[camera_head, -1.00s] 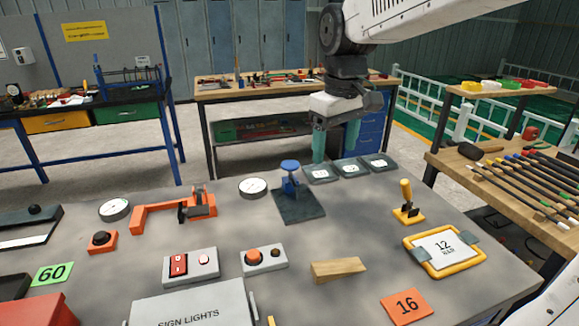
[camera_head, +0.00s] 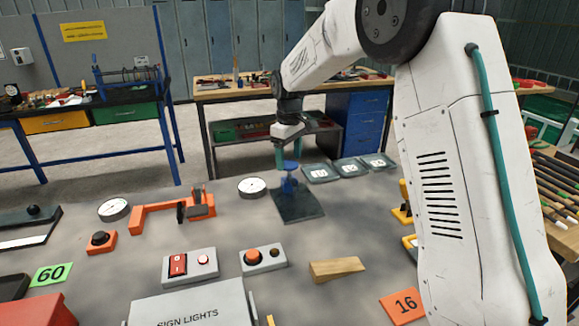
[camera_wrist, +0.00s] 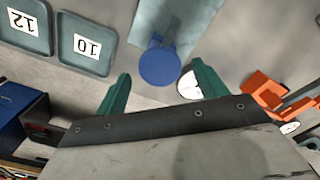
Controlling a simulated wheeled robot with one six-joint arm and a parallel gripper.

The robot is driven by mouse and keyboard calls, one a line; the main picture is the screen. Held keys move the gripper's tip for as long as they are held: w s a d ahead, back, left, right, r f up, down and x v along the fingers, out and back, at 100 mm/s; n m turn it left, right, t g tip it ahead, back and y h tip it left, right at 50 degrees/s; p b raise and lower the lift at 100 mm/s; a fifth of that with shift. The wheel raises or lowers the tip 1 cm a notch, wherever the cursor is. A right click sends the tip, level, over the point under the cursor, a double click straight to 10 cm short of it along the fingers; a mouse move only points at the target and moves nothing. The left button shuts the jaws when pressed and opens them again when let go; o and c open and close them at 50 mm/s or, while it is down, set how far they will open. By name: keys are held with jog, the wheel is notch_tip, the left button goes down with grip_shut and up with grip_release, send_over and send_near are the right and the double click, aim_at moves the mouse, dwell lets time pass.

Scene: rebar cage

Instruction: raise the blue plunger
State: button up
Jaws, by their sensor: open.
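The blue plunger (camera_head: 289,184) stands upright on a dark square plate (camera_head: 298,207) on the grey table. Its round blue top also shows in the wrist view (camera_wrist: 159,66), ahead of the fingertips and roughly centred between them. My gripper (camera_head: 288,153) is open, its two green fingers just behind and above the plunger top in the head view. In the wrist view the open fingers (camera_wrist: 162,82) are spread apart with nothing held between them. I cannot tell whether a finger touches the plunger.
A white dial (camera_head: 252,188) and an orange clamp (camera_head: 178,212) stand left of the plunger. Several dark numbered trays (camera_head: 322,173) lie close to its right. A wooden wedge (camera_head: 337,268) and a button box (camera_head: 263,259) lie in front. My arm covers the table's right side.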

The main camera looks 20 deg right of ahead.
aim_at(289, 164)
jog(key=shift+f, duration=1.85)
jog(key=c, duration=1.4)
jog(key=shift+r, duration=1.8)
jog(key=o, duration=1.4)
jog(key=shift+r, duration=0.15)
